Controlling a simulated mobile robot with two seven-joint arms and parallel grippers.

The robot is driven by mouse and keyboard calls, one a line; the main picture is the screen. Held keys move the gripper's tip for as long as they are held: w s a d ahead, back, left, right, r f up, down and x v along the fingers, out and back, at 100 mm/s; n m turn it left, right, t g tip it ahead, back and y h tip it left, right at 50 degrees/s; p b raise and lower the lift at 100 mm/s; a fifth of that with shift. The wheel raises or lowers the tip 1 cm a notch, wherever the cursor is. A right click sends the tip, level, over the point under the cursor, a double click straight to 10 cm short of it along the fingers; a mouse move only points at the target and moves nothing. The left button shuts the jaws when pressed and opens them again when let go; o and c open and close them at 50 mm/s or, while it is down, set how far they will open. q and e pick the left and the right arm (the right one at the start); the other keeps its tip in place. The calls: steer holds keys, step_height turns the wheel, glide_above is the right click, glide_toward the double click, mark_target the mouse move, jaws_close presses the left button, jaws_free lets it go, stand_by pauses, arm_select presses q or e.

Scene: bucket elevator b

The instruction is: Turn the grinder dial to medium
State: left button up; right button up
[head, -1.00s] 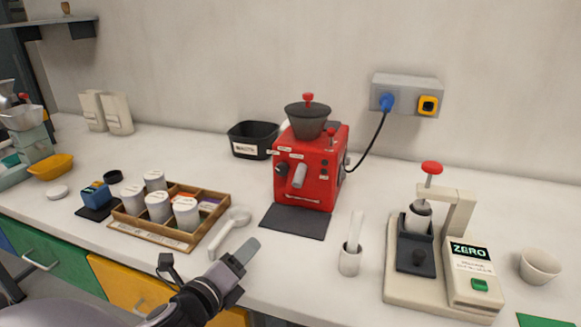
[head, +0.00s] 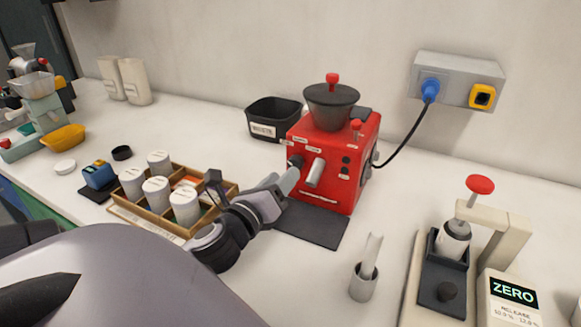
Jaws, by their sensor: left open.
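The red grinder (head: 338,185) stands on the counter against the wall, with a dark hopper (head: 331,104) on top. Its front has a dark round dial (head: 296,161) on the left and a light grey spout or handle (head: 315,173) beside it. Small labels around the dial are too small to read. My left gripper (head: 288,180) is open, with its fingertips at the front left of the grinder, just below the dial. I cannot tell whether they touch it. My right gripper is not in view.
A wooden tray (head: 148,222) with white canisters stands left of my left gripper. A black bin (head: 274,121) is behind. A brush cup (head: 363,283) and a press with a ZERO display (head: 513,292) stand at the right. A blue plug (head: 430,90) sits in the wall socket.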

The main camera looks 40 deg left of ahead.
mark_target(296, 162)
arm_select(q)
steer(key=shift+x, duration=2.05)
steer(key=c, duration=0.8)
